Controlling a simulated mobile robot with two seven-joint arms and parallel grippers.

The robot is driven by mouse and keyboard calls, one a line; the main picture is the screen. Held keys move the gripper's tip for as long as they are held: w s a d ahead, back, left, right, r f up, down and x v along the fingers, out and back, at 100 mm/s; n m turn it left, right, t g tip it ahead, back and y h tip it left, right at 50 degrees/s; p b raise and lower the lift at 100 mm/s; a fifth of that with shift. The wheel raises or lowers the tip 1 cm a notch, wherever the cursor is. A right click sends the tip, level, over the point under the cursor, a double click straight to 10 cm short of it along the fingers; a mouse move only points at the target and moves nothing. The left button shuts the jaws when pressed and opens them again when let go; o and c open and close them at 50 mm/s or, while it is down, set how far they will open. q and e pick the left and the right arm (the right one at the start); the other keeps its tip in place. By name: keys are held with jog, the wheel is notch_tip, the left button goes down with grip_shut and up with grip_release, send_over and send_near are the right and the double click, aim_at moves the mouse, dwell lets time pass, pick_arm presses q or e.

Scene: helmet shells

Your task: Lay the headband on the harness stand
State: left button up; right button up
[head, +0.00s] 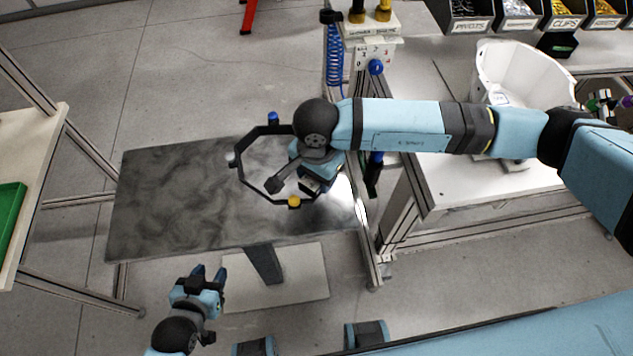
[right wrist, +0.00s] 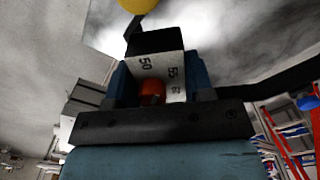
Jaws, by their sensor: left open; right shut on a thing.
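The headband (head: 243,172) is a black, many-sided ring with a blue, a yellow and a white knob. My right gripper (head: 318,184) is shut on its right side, over the dark tabletop. In the right wrist view a white size label (right wrist: 172,80) and a red knob sit between the blue fingers of my right gripper (right wrist: 158,85). The gap between ring and tabletop is hard to tell. My left gripper (head: 208,272) is open and empty, below the tabletop's near edge in the picture. I cannot pick out a separate harness stand for certain.
The dark mottled tabletop (head: 165,205) is bare on its left. A post (head: 264,263) on a pale base plate shows under it. A white helmet shell (head: 520,70) stands on the right bench, near labelled bins (head: 515,12). A green tray (head: 10,222) is at far left.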

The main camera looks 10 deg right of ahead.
notch_tip(320, 180, down, 4)
jog(key=shift+f+p, duration=0.1)
jog(key=shift+p, duration=0.2)
jog(key=shift+f, duration=0.15)
jog(key=o, duration=1)
jog(key=shift+c, duration=0.2)
